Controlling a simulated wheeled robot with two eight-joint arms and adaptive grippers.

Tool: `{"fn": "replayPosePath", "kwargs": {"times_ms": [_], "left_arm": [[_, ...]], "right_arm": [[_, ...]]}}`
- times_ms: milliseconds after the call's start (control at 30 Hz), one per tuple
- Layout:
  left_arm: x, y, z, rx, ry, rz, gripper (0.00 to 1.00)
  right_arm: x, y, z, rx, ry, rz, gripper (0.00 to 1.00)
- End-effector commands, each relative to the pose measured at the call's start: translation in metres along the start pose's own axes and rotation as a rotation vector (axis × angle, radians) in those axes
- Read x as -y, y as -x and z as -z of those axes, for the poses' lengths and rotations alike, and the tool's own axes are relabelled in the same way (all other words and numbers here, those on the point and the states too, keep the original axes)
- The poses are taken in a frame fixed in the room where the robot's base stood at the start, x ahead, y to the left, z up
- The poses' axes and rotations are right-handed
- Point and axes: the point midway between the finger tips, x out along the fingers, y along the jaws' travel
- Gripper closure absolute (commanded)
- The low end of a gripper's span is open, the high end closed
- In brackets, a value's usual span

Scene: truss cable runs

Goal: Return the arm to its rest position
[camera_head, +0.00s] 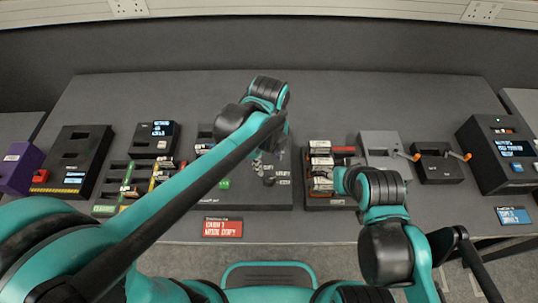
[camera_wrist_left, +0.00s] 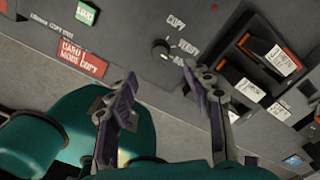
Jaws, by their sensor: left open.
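My left arm (camera_head: 190,195) reaches from the lower left to the middle of the table and bends at a dark and teal joint. My left gripper (camera_wrist_left: 160,75) shows clearly in the left wrist view, with its two fingers apart and nothing between them. It is over the front of a dark console (camera_wrist_left: 130,22) with a round knob (camera_wrist_left: 160,48) and printed labels beside it. The knob appears just beyond the fingertips; I cannot tell whether they touch it. My right arm (camera_head: 385,235) is bent at the right, and its gripper cannot be made out.
The grey table (camera_head: 345,95) is clear along its back. A red sign (camera_head: 222,227) lies at the front edge. A rack of labelled cartridges (camera_head: 320,165) stands right of the console. Two boxes with orange-tipped levers (camera_head: 440,165) and a black display unit (camera_head: 500,155) stand farther right.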

Motion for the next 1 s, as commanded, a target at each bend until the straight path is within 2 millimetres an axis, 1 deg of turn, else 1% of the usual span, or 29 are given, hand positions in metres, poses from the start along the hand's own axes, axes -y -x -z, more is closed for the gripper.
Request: {"fn": "replayPosePath", "kwargs": {"times_ms": [33, 100, 233, 800, 867, 933, 967, 1000], "left_arm": [[0.0, 0.007, 0.0, 0.0, 0.0, 0.0, 0.49], [0.0, 0.015, 0.0, 0.0, 0.0, 0.0, 0.49], [0.0, 0.022, 0.0, 0.0, 0.0, 0.0, 0.49], [-0.001, 0.023, -0.001, 0.001, 0.011, 0.003, 0.49], [-0.005, 0.024, -0.004, 0.005, 0.057, 0.013, 0.49], [-0.014, 0.027, -0.01, 0.014, 0.169, 0.042, 0.49], [-0.02, 0.028, -0.014, 0.018, 0.24, 0.059, 0.49], [-0.028, 0.03, -0.02, 0.023, 0.354, 0.089, 0.49]], "right_arm": [[0.0, 0.0, 0.0, 0.0, 0.0, 0.0, 0.6], [0.0, 0.0, 0.0, 0.0, 0.0, 0.0, 0.6], [0.0, 0.0, 0.0, 0.0, 0.0, 0.0, 0.6], [0.0, 0.0, 0.0, 0.0, 0.0, 0.0, 0.6], [0.0, 0.0, 0.0, 0.0, 0.0, 0.0, 0.6], [0.0, 0.0, 0.0, 0.0, 0.0, 0.0, 0.6], [0.0, 0.0, 0.0, 0.0, 0.0, 0.0, 0.6], [0.0, 0.0, 0.0, 0.0, 0.0, 0.0, 0.6]]}}
